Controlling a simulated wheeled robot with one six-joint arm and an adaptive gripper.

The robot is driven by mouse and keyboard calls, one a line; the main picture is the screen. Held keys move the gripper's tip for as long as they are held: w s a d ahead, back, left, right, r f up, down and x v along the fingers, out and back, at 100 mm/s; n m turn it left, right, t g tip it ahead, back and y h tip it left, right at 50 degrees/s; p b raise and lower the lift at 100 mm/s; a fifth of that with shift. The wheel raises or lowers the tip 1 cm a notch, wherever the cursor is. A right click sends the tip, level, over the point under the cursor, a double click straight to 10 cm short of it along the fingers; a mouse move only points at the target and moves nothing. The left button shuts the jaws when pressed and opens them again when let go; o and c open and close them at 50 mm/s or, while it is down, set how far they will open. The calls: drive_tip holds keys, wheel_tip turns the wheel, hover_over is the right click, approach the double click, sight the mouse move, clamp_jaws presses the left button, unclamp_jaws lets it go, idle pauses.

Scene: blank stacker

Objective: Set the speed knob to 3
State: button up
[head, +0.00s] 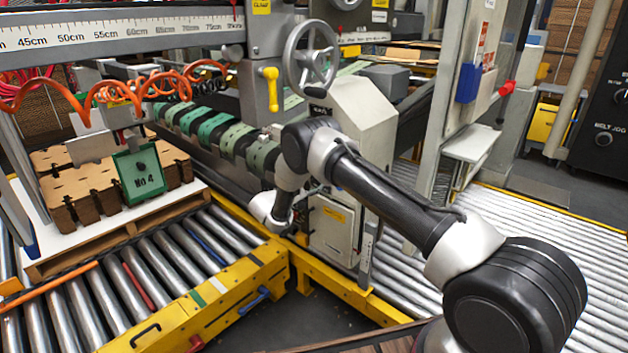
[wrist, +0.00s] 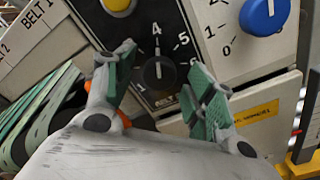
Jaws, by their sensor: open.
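In the wrist view a black knob (wrist: 158,73) with a white pointer line sits on a dark dial plate (wrist: 174,22). The pointer is up near the 4; a 5 and a 6 show to its right. The knob's label is partly hidden, so I cannot read whether it is the speed knob. My gripper (wrist: 163,63) is open, with green-padded fingers on either side of the black knob and gaps visible between. In the head view the gripper and the knob are hidden behind my arm and the machine.
A blue knob (wrist: 264,14) with its own numbered scale is at the upper right of the wrist view. In the head view a handwheel (head: 311,56) and a yellow handle (head: 271,88) stand above my arm.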

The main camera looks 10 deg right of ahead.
drive_tip(key=shift+w+d, duration=0.25)
drive_tip(key=shift+d, duration=0.15)
drive_tip(key=c, duration=1)
drive_tip(key=shift+c, duration=0.2)
drive_tip(key=shift+n, duration=0.3)
drive_tip(key=n, duration=0.4)
drive_tip(key=shift+n, duration=1.9)
